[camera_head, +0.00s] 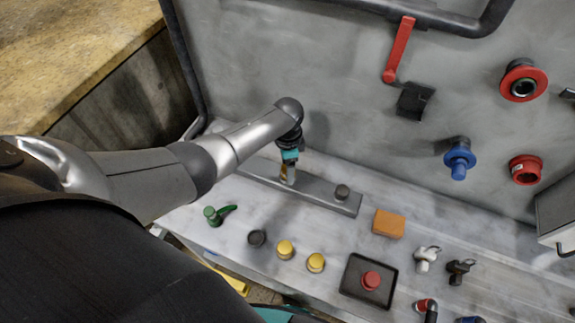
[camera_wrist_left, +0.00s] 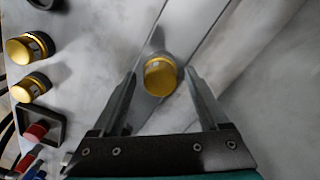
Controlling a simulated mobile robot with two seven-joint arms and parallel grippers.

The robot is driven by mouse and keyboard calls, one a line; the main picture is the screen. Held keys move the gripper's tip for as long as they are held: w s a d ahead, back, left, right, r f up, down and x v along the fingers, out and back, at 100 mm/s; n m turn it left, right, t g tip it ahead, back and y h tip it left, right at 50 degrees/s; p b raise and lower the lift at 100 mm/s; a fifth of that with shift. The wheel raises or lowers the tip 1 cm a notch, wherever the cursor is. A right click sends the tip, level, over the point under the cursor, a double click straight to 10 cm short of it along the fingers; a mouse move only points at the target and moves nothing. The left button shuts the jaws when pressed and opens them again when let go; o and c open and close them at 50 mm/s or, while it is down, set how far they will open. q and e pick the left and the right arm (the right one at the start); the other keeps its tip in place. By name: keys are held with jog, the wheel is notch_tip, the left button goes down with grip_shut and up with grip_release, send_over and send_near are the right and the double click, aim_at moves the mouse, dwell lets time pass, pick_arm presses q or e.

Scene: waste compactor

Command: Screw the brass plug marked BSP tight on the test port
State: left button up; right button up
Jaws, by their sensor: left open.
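A brass plug (camera_wrist_left: 160,76) stands on the grey bar (camera_head: 318,196), where the test port beneath it is hidden. It appears roughly upright, and any marking on it is unreadable. My left gripper (camera_head: 288,174) is over the bar's left part. In the left wrist view my left gripper (camera_wrist_left: 160,82) is open, with one finger on each side of the plug and visible gaps between. Two other brass plugs (camera_head: 285,249) (camera_head: 316,262) stand on the bench in front of the bar; small labels on them are too small to read. My right gripper is not in view.
On the bench (camera_head: 420,215) are a green-handled part (camera_head: 218,214), a black cap (camera_head: 257,238), an orange block (camera_head: 388,223) and a red button in a dark tray (camera_head: 351,292). The grey wall (camera_head: 330,70) rises behind.

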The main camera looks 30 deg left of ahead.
pick_arm(q)
jog(key=n+p, duration=0.1)
jog(key=n, duration=0.2)
jog(key=shift+d+r+n, duration=0.1)
jog(key=shift+n, duration=0.3)
jog(key=n+p, duration=0.1)
jog(key=n, duration=0.2)
jog(key=shift+n, duration=0.4)
jog(key=n+p, duration=0.1)
jog(key=n, duration=0.2)
jog(key=shift+n, duration=0.9)
jog(key=n, duration=0.8)
jog(key=shift+c, duration=0.3)
